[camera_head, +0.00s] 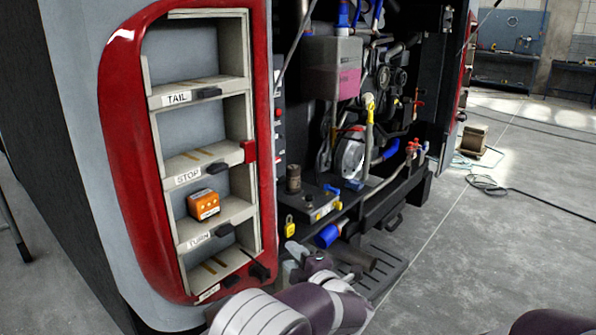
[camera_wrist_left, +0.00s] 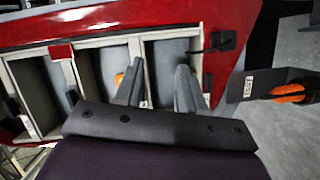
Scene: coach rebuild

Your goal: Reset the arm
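My left arm comes up from the bottom of the head view, with its left gripper (camera_head: 296,264) low in front of the coach's red-framed lamp rack (camera_head: 262,200). In the left wrist view the two grey fingers of the left gripper (camera_wrist_left: 158,78) stand apart with nothing between them. They point toward the rack's compartments. An orange block (camera_head: 203,204) sits in the rack on the shelf labelled TURN; a bit of orange shows beside a finger in the left wrist view (camera_wrist_left: 119,80). Only a dark part of my right arm shows at the bottom right; its gripper is out of view.
The open engine bay (camera_head: 375,110) with hoses and a pink-filled tank (camera_head: 332,68) lies right of the rack. A yellow padlock (camera_head: 290,226) hangs low there. A dark step (camera_head: 385,268) juts out below.

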